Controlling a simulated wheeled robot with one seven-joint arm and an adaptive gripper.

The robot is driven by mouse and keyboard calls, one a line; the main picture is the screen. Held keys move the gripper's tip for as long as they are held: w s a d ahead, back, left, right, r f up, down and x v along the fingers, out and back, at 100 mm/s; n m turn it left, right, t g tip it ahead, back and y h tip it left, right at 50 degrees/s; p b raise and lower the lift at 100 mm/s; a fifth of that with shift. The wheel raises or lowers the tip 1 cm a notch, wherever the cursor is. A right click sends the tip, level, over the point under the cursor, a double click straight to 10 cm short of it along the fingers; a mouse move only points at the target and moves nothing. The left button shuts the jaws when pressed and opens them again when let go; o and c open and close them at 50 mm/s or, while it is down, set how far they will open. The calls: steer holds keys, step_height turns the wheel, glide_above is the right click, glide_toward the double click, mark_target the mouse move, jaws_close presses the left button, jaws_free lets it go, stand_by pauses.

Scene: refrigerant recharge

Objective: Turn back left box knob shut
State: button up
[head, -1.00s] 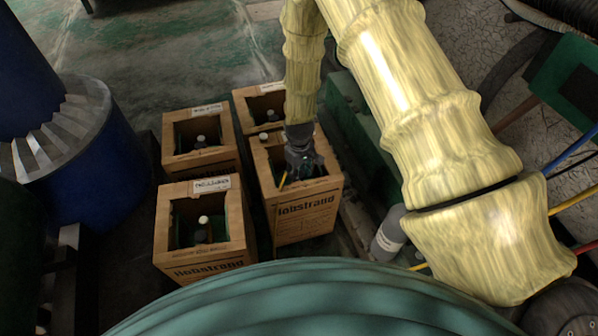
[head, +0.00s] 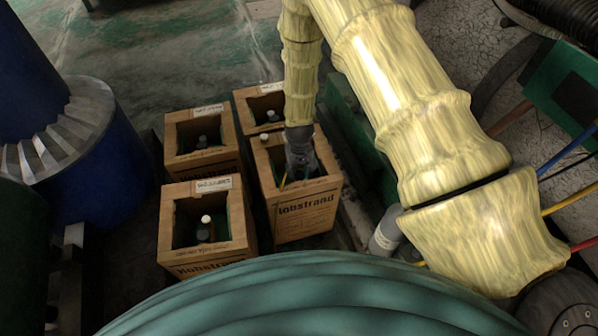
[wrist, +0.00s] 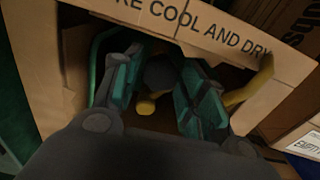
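The back left box (head: 226,163) is an open-topped cardboard box. A dark cylinder top with a grey cap (head: 202,141) shows inside it; its knob is too small to make out. My gripper (head: 297,174) is not at that box in the head view. It reaches down into the opening of the front right box (head: 305,217). In the wrist view my gripper (wrist: 158,92) has its two teal-padded fingers apart. A dark round part (wrist: 160,74) and a yellow part (wrist: 146,104) show in the gap between them. I cannot tell whether the fingers touch either.
The front left box (head: 244,225) holds a white-capped cylinder (head: 206,222). The back right box (head: 242,112) is partly behind my arm. A blue drum (head: 113,165) stands left, green machinery (head: 363,143) right. The floor behind the boxes is clear.

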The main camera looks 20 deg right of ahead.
mark_target(299, 174)
steer(key=shift+r, duration=0.1)
step_height(299, 174, up, 12)
stand_by(0.9)
stand_by(0.4)
steer(key=s+d+f, duration=0.1)
steer(key=s+f, duration=0.4)
steer(key=s, duration=0.3)
steer(key=s+d+f, duration=0.2)
steer(key=s+f, duration=0.4)
steer(key=s, duration=0.2)
steer(key=s+f, duration=0.2)
steer(key=s, duration=1.8)
step_height(299, 174, up, 15)
steer(key=p, duration=1.4)
steer(key=shift+d+m+p, duration=0.25)
steer(key=shift+m+p, duration=0.05)
steer(key=shift+p, duration=0.05)
